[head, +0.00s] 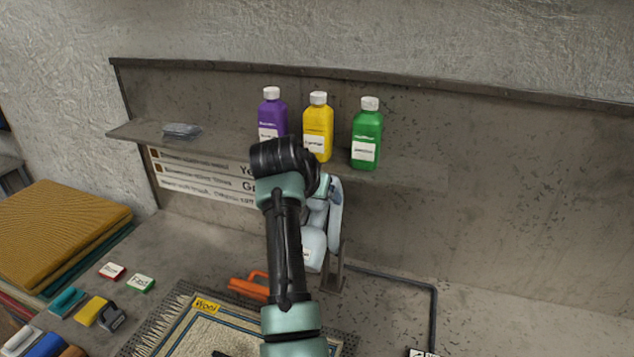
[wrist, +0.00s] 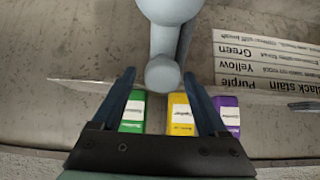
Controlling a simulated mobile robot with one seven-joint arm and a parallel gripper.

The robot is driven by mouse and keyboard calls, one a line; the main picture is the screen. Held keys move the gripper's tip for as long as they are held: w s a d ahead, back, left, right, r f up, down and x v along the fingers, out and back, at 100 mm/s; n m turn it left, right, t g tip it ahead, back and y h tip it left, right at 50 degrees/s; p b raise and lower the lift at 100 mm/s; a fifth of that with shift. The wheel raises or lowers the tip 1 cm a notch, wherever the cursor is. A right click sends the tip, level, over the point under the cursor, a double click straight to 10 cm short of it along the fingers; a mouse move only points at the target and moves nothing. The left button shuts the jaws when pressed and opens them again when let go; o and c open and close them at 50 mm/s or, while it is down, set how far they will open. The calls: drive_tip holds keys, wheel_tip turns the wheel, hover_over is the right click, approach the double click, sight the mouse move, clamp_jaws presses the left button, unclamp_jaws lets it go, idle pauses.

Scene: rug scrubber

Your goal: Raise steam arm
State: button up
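The pale blue steam arm (head: 313,245) stands by a grey metal post (head: 334,277) behind the rug, partly hidden by my arm. In the wrist view the steam arm (wrist: 170,10) comes in from the top and ends in a rounded knob (wrist: 163,74). My gripper (wrist: 160,73) is open, with one dark finger on each side of the knob. I see a gap between knob and fingers on both sides. I cannot tell how far apart they are in depth. In the head view my own arm hides the gripper.
Purple (head: 271,112), yellow (head: 318,125) and green (head: 367,135) bottles stand on the shelf (head: 420,175) close to my arm. An orange tool (head: 247,288) lies by the rug (head: 215,335). Brushes and small blocks lie at left. The counter at right is mostly clear.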

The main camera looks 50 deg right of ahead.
drive_tip(key=shift+a, duration=0.3)
drive_tip(key=shift+s+a+r+b, duration=0.15)
drive_tip(key=shift+a+r+b, duration=0.15)
drive_tip(key=shift+a+b, duration=0.1)
drive_tip(key=b+v, duration=0.3)
drive_tip(key=v, duration=0.8)
drive_tip(key=shift+r+b, duration=0.35)
drive_tip(key=shift+a, duration=0.1)
